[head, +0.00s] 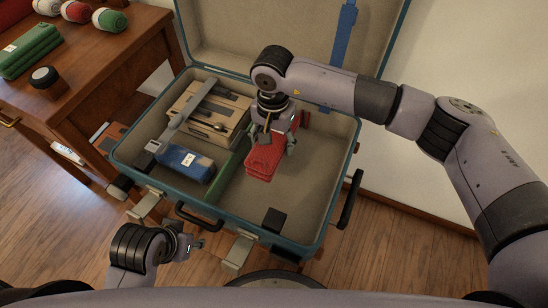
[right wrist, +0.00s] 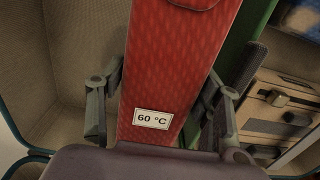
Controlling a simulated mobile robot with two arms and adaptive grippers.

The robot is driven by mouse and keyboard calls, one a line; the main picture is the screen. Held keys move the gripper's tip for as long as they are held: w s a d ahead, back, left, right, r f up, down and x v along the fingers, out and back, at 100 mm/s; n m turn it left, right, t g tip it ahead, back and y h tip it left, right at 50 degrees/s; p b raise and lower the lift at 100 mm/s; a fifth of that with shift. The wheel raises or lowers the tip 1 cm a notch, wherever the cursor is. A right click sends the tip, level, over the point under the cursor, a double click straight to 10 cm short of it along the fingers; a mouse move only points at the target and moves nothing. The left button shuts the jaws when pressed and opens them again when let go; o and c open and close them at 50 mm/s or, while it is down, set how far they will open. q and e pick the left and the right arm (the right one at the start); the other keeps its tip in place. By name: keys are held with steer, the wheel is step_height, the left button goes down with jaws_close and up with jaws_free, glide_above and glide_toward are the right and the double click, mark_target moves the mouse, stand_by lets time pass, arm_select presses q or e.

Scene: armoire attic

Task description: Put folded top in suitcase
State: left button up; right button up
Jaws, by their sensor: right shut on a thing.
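The open suitcase (head: 268,230) has a teal rim and a beige lining. My right gripper (head: 273,140) reaches into its right half, shut on a red folded top (head: 263,160). The red cloth also fills the middle of the right wrist view (right wrist: 165,75), with a "60 °C" label and a finger (right wrist: 160,105) along each side. The top is within the suitcase walls; I cannot tell whether it touches the floor. My left gripper (head: 196,244) is in front of the suitcase, apart from it; its finger opening is unclear.
In the suitcase's left half lie a wooden box (head: 190,97), a blue folded cloth (head: 184,163) and a grey strap. A green strip (head: 232,165) runs along the middle. A wooden desk (head: 100,75) at left holds green folded cloth (head: 28,50) and rolled cloths. The suitcase's right floor is mostly bare.

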steer(key=shift+f, duration=0.9)
steer(key=shift+f+b, duration=0.45)
steer(key=shift+f, duration=2.15)
steer(key=shift+f, duration=0.1)
steer(key=o, duration=1.2)
steer(key=shift+o, duration=0.2)
